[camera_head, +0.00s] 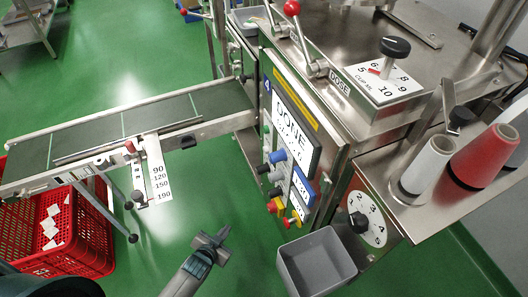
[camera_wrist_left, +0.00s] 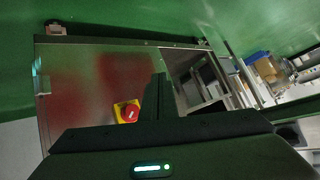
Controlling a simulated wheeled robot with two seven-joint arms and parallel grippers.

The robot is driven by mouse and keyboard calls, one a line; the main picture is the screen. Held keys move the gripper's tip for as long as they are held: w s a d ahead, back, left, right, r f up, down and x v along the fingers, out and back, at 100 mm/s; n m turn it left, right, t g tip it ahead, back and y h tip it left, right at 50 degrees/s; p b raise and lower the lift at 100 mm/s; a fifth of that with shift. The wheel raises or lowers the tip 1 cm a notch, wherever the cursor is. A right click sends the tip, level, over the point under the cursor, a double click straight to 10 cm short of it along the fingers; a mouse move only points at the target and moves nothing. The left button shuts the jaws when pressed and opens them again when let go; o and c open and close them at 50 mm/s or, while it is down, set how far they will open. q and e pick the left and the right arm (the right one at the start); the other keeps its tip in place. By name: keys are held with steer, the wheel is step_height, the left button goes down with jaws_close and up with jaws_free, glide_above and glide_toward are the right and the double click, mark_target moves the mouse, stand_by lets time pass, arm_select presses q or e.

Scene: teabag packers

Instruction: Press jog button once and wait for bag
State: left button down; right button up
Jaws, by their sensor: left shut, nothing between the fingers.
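The packing machine's control panel (camera_head: 285,150) faces me in the head view, with a screen (camera_head: 291,127) reading "DONE". Below the screen are several knobs and buttons, among them a blue one (camera_head: 277,156) and dark ones under it. Which of them is the jog button I cannot tell. A red and yellow stop button (camera_head: 276,205) sits low on the panel; a red button on a yellow base (camera_wrist_left: 127,112) shows in the left wrist view. My left gripper (camera_head: 222,238) is shut and empty, below and left of the panel, apart from it. My right gripper is not in view.
A conveyor (camera_head: 110,130) runs left from the machine. A red crate (camera_head: 75,245) with white bags in it stands under its left end. A grey bin (camera_head: 316,262) is below the panel. Thread cones (camera_head: 483,157) stand on the right shelf. Green floor is open between.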

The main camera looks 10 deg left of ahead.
mark_target(266, 150)
arm_select(q)
steer(key=w+r+m+t+h, duration=0.1)
steer(key=w+r+m+t, duration=0.1)
steer(key=w+r, duration=0.5)
steer(key=w+r+m+t+h+b, duration=0.1)
steer(key=w+r+m+t, duration=0.1)
steer(key=w+r, duration=0.6)
step_height(266, 150, up, 5)
steer(key=shift+w+a+r+m+t, duration=0.25)
steer(key=shift+a+t, duration=0.2)
steer(key=shift+t, duration=0.35)
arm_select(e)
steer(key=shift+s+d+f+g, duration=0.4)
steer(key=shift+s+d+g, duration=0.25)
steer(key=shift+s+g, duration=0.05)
arm_select(q)
steer(key=shift+d+f, duration=0.15)
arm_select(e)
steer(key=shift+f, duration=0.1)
